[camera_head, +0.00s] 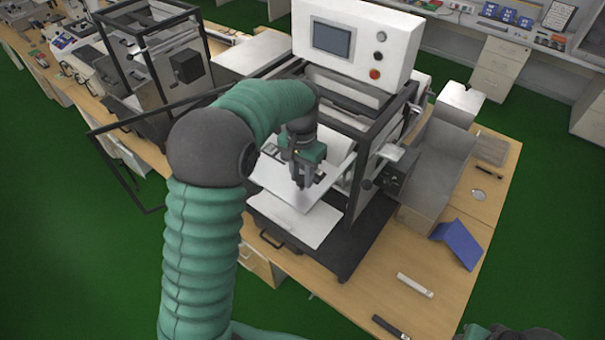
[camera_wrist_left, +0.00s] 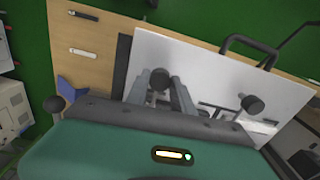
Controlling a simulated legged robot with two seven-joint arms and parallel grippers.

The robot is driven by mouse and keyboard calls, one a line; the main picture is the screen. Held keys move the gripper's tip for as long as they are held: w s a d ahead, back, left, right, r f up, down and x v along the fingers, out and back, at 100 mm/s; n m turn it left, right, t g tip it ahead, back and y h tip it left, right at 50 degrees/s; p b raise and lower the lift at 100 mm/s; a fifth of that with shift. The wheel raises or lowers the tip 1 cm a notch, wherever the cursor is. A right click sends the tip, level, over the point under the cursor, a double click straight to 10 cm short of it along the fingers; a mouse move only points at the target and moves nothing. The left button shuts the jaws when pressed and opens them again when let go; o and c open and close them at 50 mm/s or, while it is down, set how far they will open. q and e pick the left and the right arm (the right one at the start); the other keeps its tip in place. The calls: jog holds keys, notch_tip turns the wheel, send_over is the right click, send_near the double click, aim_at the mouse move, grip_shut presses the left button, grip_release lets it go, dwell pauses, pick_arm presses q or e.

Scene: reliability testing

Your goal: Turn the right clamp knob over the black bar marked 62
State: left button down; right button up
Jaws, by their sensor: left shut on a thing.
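My left gripper (camera_head: 303,181) points down over the white plate (camera_head: 309,227) inside the test machine's frame. In the left wrist view, its two grey fingers (camera_wrist_left: 163,92) are closed around a round black clamp knob (camera_wrist_left: 160,77). This is the right-hand knob as the head view sees it. Another black knob (camera_wrist_left: 253,104) stands apart from the fingers, toward the other side of the fixture. The gripper mostly covers the fixture in the head view. I cannot make out the black bar's 62 marking.
The machine's dark uprights (camera_head: 359,180) and white control box (camera_head: 355,42) stand close around my left arm. A grey box (camera_head: 437,165) stands to the right. A blue folded piece (camera_head: 459,243) and a light bar (camera_head: 415,286) lie on the wooden bench (camera_head: 440,305).

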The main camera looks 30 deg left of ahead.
pick_arm(q)
jog(key=shift+r+m, duration=0.1)
jog(key=shift+m, duration=0.4)
jog(key=c, duration=1.4)
grip_release()
jog(key=o, duration=0.3)
jog(key=shift+a, duration=0.1)
